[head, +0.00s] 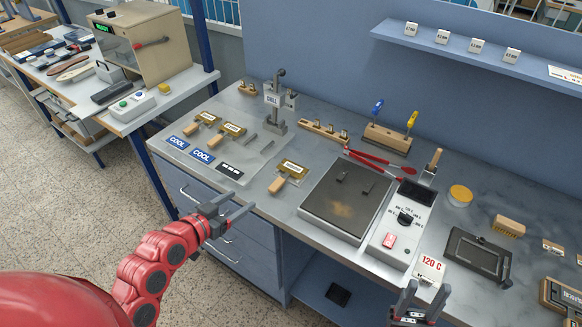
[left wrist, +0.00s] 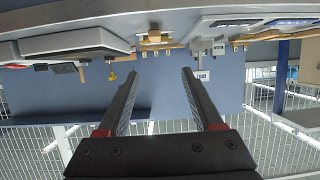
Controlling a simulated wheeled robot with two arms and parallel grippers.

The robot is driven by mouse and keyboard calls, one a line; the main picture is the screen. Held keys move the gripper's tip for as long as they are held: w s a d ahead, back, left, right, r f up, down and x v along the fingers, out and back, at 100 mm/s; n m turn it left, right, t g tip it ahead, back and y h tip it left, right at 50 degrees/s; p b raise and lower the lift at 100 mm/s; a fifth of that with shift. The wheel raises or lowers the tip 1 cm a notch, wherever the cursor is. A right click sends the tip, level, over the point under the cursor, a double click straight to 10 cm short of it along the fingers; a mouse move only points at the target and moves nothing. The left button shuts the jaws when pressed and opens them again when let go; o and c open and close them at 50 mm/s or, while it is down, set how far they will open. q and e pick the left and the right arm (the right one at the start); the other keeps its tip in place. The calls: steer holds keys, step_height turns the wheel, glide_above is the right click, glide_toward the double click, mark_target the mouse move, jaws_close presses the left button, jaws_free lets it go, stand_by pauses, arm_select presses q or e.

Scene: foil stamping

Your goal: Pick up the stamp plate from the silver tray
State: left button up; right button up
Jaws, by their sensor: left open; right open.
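A flat light-grey panel, seemingly the silver tray (head: 236,152), lies on the left of the bench. Two brass stamp plates with wooden handles, a left one (head: 206,118) and a right one (head: 232,129), lie at its back. A third brass stamp plate (head: 293,168) lies right of the panel, its handle pointing to the front. My left gripper (head: 242,202) is open and empty near the bench's front edge, left of and in front of the third plate. It also shows open in the left wrist view (left wrist: 159,70). My right gripper (head: 428,287) is open and empty at the bottom.
Blue COOL labels (head: 202,156) mark the panel. A post with a sign (head: 276,100) stands behind. A dark hot plate (head: 345,205) with a control box (head: 392,236) is to the right. A 120 C sign (head: 429,269) stands close to my right gripper.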

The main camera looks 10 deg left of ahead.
arm_select(q)
step_height(320, 180, down, 2)
steer(key=w+d+b, duration=0.1)
steer(key=w+b, duration=0.1)
steer(key=b, duration=0.2)
steer(key=p, duration=0.3)
glide_toward(277, 183)
steer(key=x, duration=0.3)
steer(key=shift+w+d, duration=0.15)
steer(key=shift+w, duration=0.3)
steer(key=shift+w+d+f+p, duration=0.2)
steer(key=shift+w+d+p, duration=0.1)
steer(key=shift+w, duration=0.2)
steer(key=shift+f+p+x, duration=0.25)
steer(key=shift+p+x, duration=0.6)
steer(key=shift+x, duration=1.4)
steer(key=shift+a, duration=0.15)
jaws_close()
